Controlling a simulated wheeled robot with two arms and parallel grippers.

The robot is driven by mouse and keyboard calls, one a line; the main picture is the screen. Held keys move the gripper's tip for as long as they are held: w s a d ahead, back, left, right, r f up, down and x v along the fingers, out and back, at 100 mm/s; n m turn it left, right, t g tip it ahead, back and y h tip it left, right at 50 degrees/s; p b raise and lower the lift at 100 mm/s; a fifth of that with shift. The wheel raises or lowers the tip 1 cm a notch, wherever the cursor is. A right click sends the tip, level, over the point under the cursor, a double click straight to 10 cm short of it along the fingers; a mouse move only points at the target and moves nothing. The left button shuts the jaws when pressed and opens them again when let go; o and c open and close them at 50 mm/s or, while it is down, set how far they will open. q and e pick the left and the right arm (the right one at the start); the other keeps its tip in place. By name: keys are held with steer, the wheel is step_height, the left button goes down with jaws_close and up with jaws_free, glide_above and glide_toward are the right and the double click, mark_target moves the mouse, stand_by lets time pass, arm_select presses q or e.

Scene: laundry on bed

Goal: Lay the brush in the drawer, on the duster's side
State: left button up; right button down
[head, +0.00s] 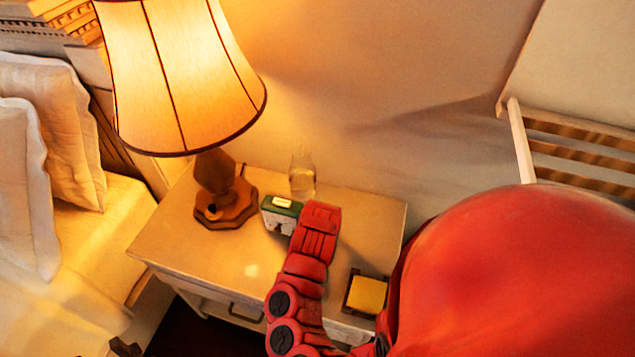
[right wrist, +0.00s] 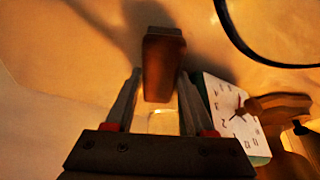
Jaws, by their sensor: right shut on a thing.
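The brush, a reddish-brown block (right wrist: 163,65), stands between the fingers of my right gripper (right wrist: 160,74) in the right wrist view. The gripper is shut on it. In the head view my red right wrist is over the nightstand and hides the gripper and the brush. The drawer front (head: 222,303) with its dark handle shows below the nightstand top, partly hidden by my arm. No inside of the drawer shows, and I see no duster. My left gripper is not in view.
On the nightstand top (head: 185,243) stand a lit lamp (head: 226,205), a green clock (head: 280,213) with a white face, and a clear glass bottle (head: 302,174). A yellow pad in a dark tray (head: 367,294) lies near the right front corner. The bed is at left.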

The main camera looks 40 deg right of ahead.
steer(key=shift+f, duration=0.2)
steer(key=c, duration=0.5)
jaws_free()
steer(key=shift+r, duration=0.1)
